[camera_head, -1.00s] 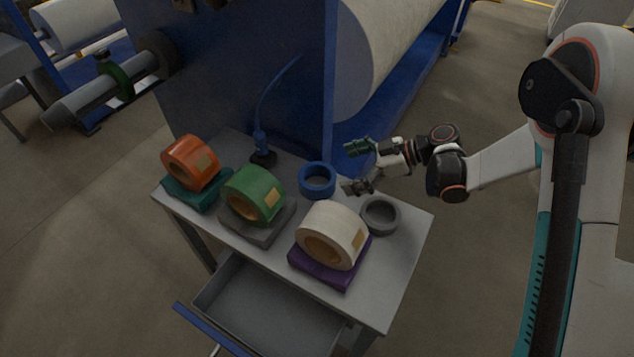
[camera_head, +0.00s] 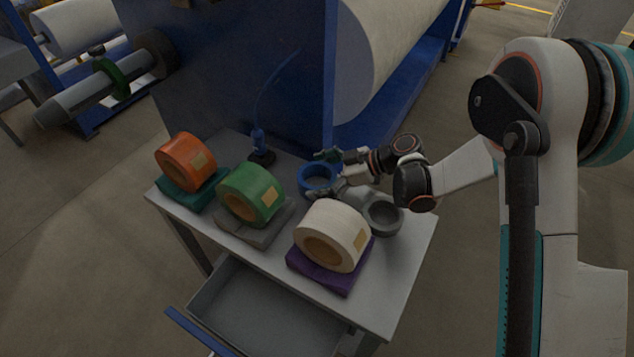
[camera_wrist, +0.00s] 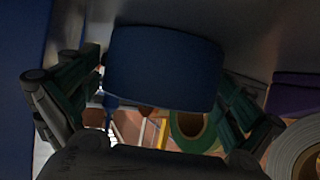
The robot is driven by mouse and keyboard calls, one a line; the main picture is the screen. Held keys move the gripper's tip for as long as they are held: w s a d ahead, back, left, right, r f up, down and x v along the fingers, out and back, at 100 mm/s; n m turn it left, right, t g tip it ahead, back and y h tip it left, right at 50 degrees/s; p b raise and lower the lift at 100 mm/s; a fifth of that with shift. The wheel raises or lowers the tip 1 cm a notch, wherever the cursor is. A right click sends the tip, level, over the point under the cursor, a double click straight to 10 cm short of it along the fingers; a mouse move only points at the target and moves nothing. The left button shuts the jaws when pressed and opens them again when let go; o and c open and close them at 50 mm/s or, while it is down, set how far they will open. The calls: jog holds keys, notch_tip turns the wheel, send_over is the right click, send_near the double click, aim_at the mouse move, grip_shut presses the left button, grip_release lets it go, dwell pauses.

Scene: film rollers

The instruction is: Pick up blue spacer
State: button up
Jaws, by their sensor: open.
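The blue spacer (camera_head: 316,178) is a ring lying on the grey table, near its back edge. In the wrist view the blue spacer (camera_wrist: 164,66) fills the middle, dark and close, between the spread fingers. My gripper (camera_head: 320,172) is open at the ring, with one finger at its far side and one at its near side. In the wrist view my gripper (camera_wrist: 160,95) shows one green-padded finger on each side of the ring. I cannot tell whether either finger touches it. Part of the ring is hidden by my gripper in the head view.
A grey ring (camera_head: 383,216) lies just right of my gripper. A blue lamp-like stand (camera_head: 260,148) stands at the back. A blue machine panel (camera_head: 235,75) rises behind, and a drawer (camera_head: 258,308) hangs open in front.

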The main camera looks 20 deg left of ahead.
jog(key=c, duration=1.2)
jog(key=shift+r, duration=0.1)
notch_tip(320, 180, up, 20)
jog(key=p, duration=0.7)
jog(key=w+d+r+m+t+h, duration=0.1)
jog(key=w+d+m+t, duration=0.35)
jog(key=d, duration=0.65)
jog(key=w+d+m+t+h, duration=0.25)
jog(key=d+m+t, duration=0.2)
jog(key=d, duration=0.65)
jog(key=w+d+r+m+t+h, duration=0.1)
jog(key=w+d+m+t, duration=0.35)
jog(key=d, duration=0.75)
jog(key=s+d+r+m+t+h, duration=0.15)
jog(key=d+m+h, duration=0.3)
jog(key=d, duration=0.75)
jog(key=s+f+m+t+h, duration=0.1)
jog(key=s+f+m+h, duration=0.1)
jog(key=s+f, duration=0.3)
jog(key=shift+s+a+f+m+h, duration=0.2)
jog(key=shift+s+f+m+h, duration=0.1)
jog(key=shift+m, duration=0.5)
